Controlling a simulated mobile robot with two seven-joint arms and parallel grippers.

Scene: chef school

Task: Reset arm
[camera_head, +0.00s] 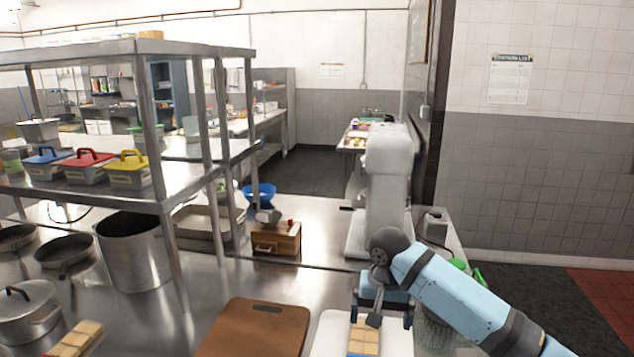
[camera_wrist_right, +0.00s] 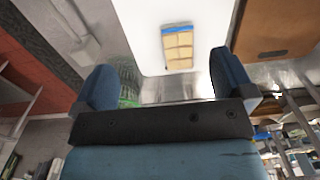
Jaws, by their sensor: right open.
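My right arm comes in from the right in the head view. Its gripper (camera_head: 382,312) hangs over the far part of a white board (camera_head: 326,340). In the right wrist view the two dark blue fingers of this gripper (camera_wrist_right: 165,82) stand wide apart with nothing between them. A tan, segmented block with a blue edge (camera_head: 363,343) lies on the white board, below the gripper; it also shows beyond the fingers in the wrist view (camera_wrist_right: 178,48). My left gripper is not in view.
A brown cutting board (camera_head: 255,328) lies left of the white board. A white stand mixer (camera_head: 385,185) and a wooden box (camera_head: 276,238) stand behind. Pots (camera_head: 133,252) and a metal shelf (camera_head: 80,185) with lidded containers fill the left. Open counter lies between box and boards.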

